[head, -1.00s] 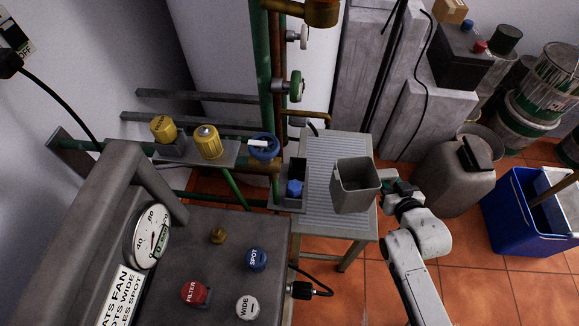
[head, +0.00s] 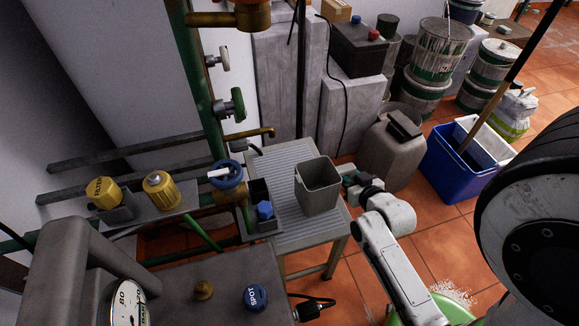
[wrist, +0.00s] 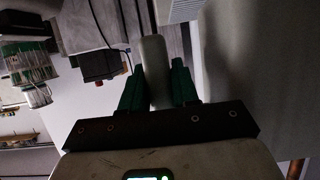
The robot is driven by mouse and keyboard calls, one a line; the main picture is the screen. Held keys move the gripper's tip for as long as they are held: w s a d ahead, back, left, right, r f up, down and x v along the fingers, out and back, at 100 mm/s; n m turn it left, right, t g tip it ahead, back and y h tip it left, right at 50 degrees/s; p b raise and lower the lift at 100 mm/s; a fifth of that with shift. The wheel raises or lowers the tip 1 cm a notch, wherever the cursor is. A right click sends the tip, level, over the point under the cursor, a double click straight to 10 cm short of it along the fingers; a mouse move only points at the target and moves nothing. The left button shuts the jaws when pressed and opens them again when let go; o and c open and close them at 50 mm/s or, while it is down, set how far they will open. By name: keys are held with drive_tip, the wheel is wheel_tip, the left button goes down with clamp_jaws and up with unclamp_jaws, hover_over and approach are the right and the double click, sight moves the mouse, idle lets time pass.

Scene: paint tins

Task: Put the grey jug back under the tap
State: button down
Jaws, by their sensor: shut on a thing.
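The grey jug (head: 318,196) is an open, square-mouthed container, upright at the right side of the ribbed metal table in the head view. I cannot tell whether its base touches the table. My gripper (head: 350,181) is at the jug's right side. In the wrist view my gripper's green fingers (wrist: 158,88) are shut on the jug's pale handle (wrist: 153,65), and the jug's grey wall (wrist: 245,60) fills the right. A brass tap spout (head: 266,132) sticks out above the table's back left part, behind and left of the jug.
The ribbed table (head: 287,165) has free room left of and behind the jug. A dark bin with a blue item (head: 264,210) stands at its left edge. A grey jerrycan (head: 388,158) and a blue bucket (head: 450,165) stand on the floor to the right.

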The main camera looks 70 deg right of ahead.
drive_tip(key=w+d, duration=0.1)
drive_tip(key=w, duration=0.3)
drive_tip(key=w+d+b, duration=0.1)
drive_tip(key=w, duration=0.4)
drive_tip(key=w+d+b, duration=0.1)
drive_tip(key=w+d, duration=0.1)
drive_tip(key=w, duration=0.2)
drive_tip(key=shift+w, duration=0.15)
drive_tip(key=shift+w+d+f+b, duration=0.1)
drive_tip(key=shift+w+f+b, duration=0.1)
drive_tip(key=shift+w, duration=0.3)
drive_tip(key=shift+w+d+f+b, duration=0.1)
drive_tip(key=shift+w+f+b, duration=0.1)
drive_tip(key=shift+w, duration=0.3)
drive_tip(key=shift+s+f, duration=0.1)
drive_tip(key=shift+f, duration=1.1)
drive_tip(key=c, duration=1.2)
unclamp_jaws()
drive_tip(key=o, duration=0.4)
drive_tip(key=shift+c, duration=0.2)
drive_tip(key=shift+b, duration=0.35)
